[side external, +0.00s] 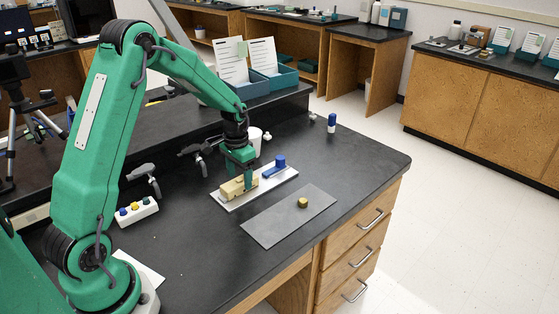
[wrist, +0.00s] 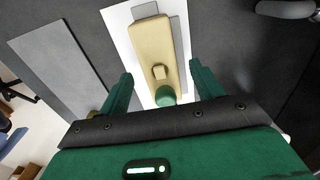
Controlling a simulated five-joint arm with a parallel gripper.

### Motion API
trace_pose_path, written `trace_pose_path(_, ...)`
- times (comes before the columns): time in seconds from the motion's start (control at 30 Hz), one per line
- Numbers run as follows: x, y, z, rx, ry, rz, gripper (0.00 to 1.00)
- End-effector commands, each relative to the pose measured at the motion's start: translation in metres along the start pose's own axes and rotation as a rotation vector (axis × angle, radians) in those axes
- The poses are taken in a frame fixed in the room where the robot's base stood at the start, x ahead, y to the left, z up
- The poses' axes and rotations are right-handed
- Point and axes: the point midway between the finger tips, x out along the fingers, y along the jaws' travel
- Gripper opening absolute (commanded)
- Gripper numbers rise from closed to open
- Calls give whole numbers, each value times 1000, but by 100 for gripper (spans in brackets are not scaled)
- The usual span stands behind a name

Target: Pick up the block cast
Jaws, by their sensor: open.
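The block cast (side external: 233,188) is a tan block lying on a white plate (side external: 237,207). In the wrist view the tan block (wrist: 153,43) runs away from me, with a small raised tan stub near its close end. A green rounded piece (wrist: 165,96) shows at that close end. My gripper (side external: 241,174) is open, pointing down at the block. In the wrist view its two green fingers (wrist: 161,72) stand on either side of the block's near end, with gaps visible on both sides. I cannot tell the exact finger height.
A blue piece (side external: 275,168) sits on the plate's right part. A grey flat mat (side external: 270,228) with a small brass-coloured piece (side external: 303,203) lies in front. A white cup (side external: 255,138) stands behind, and a blue-and-white bottle (side external: 332,123) at the back right. The bench's right end is clear.

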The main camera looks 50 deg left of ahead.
Motion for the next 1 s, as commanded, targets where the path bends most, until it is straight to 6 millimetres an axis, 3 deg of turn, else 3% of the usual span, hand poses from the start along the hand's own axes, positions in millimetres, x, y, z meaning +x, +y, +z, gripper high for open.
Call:
trace_pose_path(0.2,15,0,0,0,0,0,65)
trace_pose_path(0.67,15,0,0,0,1,0,65)
trace_pose_path(0.7,15,0,0,0,1,0,64)
trace_pose_path(0.9,15,0,0,0,1,0,24)
trace_pose_path(1.0,14,0,0,0,2,-1,10)
